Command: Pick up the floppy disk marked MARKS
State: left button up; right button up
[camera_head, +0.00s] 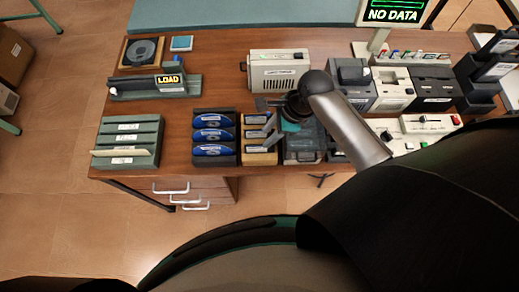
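No label reading MARKS is legible, so I cannot tell which thing is the floppy disk. A small teal square piece (290,125) shows partly beneath my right gripper, at a dark grey open-looking case (303,154). A blue square item (181,43) lies flat at the back left of the table. My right gripper (265,104) is over the middle of the table, in front of the beige labelled box, pointing left. My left gripper is not in view.
A wooden holder (262,158) and a rack of blue discs (213,160) stand left of the case. A green-grey slotted tray (128,160), a LOAD unit (152,86) and a beige box (279,82) are around. Grey and dark devices (393,89) crowd the right. Bare wood lies left of centre.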

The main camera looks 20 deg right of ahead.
aim_at(257, 145)
jog(key=shift+w+b+x, duration=0.2)
jog(key=shift+b+x, duration=0.75)
jog(key=shift+x, duration=3.3)
jog(key=shift+c, duration=0.2)
grip_shut()
